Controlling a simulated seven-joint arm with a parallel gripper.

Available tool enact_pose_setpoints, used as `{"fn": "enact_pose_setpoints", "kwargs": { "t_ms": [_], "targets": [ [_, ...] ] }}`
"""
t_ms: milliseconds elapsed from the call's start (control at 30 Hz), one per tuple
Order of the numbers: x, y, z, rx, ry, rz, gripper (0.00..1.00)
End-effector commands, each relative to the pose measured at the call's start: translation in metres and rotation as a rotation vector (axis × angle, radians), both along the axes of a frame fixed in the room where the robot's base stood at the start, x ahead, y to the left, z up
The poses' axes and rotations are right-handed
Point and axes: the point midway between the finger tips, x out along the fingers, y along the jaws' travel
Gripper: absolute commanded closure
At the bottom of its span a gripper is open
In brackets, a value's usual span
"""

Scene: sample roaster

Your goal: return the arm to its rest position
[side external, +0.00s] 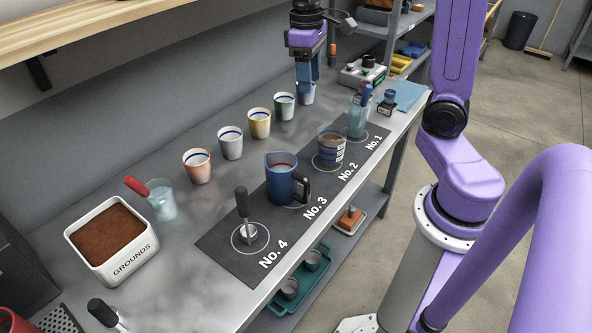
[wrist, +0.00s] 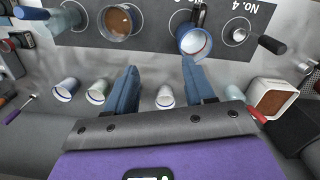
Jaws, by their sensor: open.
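My gripper (side external: 308,78) is in the upper middle of the side view, its blue fingers pointing down. In the wrist view my gripper (wrist: 160,68) has its fingers spread wide apart. Nothing is held between them. In the side view the fingertips overlap a pale blue cup (side external: 307,96) at the far end of the cup row. In the wrist view a pale cup (wrist: 165,98) shows in the gap, well below the fingers. The fingers partly hide the cup row there.
A grounds bin (side external: 128,262) and a glass (side external: 161,203) with a red-handled tool stand left. A shelf (side external: 25,32) overhangs the upper left.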

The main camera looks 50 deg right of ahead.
Motion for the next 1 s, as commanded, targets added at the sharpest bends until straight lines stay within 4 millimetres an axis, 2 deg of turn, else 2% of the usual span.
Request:
{"fn": "enact_pose_setpoints", "kwargs": {
  "t_ms": [33,200,400,567,700,833,1000],
  "targets": [
    [-0.012,0.016,-0.002,0.002,-0.005,0.058,0.46],
    [-0.053,0.057,-0.012,0.01,-0.023,0.234,0.46],
    [-0.109,0.088,-0.025,0.024,-0.04,0.439,0.46],
    [-0.155,0.101,-0.036,0.039,-0.053,0.602,0.46],
    [-0.188,0.103,-0.046,0.051,-0.06,0.721,0.46],
    [-0.207,0.102,-0.052,0.06,-0.063,0.79,0.46],
    [-0.216,0.101,-0.054,0.064,-0.066,0.823,0.46]
  ]
}}
